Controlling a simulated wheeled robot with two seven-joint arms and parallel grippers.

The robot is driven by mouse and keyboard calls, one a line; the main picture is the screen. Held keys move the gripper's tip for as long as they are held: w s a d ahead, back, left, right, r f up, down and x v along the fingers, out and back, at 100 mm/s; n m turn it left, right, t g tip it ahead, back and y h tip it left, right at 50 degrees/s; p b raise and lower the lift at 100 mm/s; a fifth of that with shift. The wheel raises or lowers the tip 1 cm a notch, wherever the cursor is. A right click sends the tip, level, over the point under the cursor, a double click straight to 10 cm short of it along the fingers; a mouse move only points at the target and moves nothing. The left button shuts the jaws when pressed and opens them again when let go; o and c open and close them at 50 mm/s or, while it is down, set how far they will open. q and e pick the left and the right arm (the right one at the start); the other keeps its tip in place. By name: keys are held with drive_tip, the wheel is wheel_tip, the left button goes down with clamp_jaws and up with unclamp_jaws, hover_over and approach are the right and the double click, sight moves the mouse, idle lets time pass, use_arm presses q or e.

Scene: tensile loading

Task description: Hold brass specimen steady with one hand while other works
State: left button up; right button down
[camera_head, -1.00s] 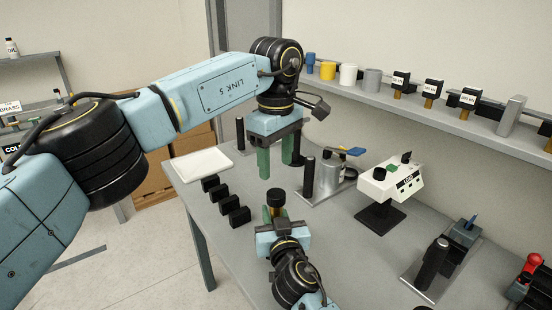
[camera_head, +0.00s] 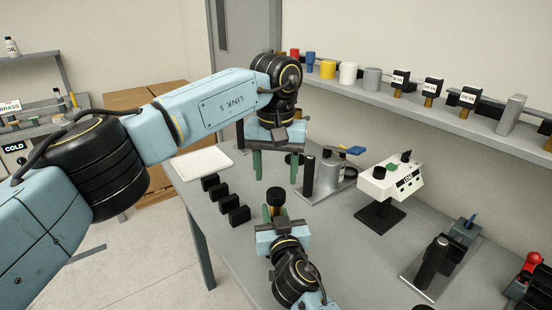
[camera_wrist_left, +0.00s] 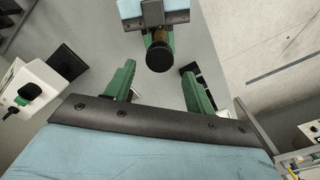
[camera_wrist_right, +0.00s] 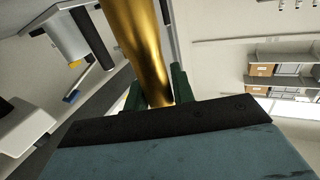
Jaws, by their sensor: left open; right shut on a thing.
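The brass specimen (camera_wrist_right: 147,45) stands up from my right gripper (camera_wrist_right: 158,88), which is shut on it. In the head view only a little brass shows below its black cap (camera_head: 276,194), above the right gripper (camera_head: 277,214). My left gripper (camera_head: 275,172) is open and empty, beyond the specimen in the head view. In the left wrist view the black cap (camera_wrist_left: 159,57) appears between and beyond the open green fingers, apart from them. The lower end of the specimen is hidden by the right gripper.
Several black blocks (camera_head: 220,195) and a white tray (camera_head: 202,162) lie left of the grippers. A metal device with a black post (camera_head: 308,176) and a white instrument (camera_head: 390,180) stand to the right. A shelf (camera_head: 420,110) runs along the wall.

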sight(276, 192)
use_arm(q)
drive_tip(key=shift+f, duration=2.6)
